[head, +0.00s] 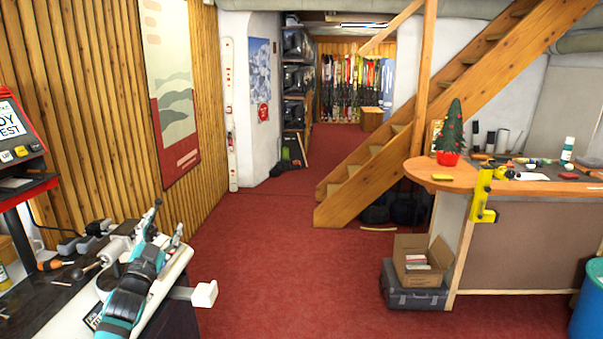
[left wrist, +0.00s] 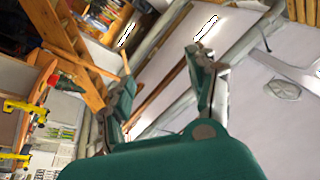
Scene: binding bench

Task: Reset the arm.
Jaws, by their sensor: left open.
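My left gripper (head: 168,216) is at the lower left of the head view, teal and black, with its two fingers spread and pointing up and away. Nothing is between the fingers. In the left wrist view the same open fingers (left wrist: 160,62) show against the ceiling and the tilted room. The gripper appears over or beside the dark workbench (head: 22,321); its exact height above it is hard to tell. My right gripper is in neither view.
A screen terminal (head: 22,150) and screwdrivers (head: 52,265) are at the left. A pale block (head: 204,294) sticks out near my arm. Open red carpet (head: 290,260) lies ahead. A wooden stair (head: 400,140), cardboard box (head: 423,262) and counter (head: 530,240) stand right.

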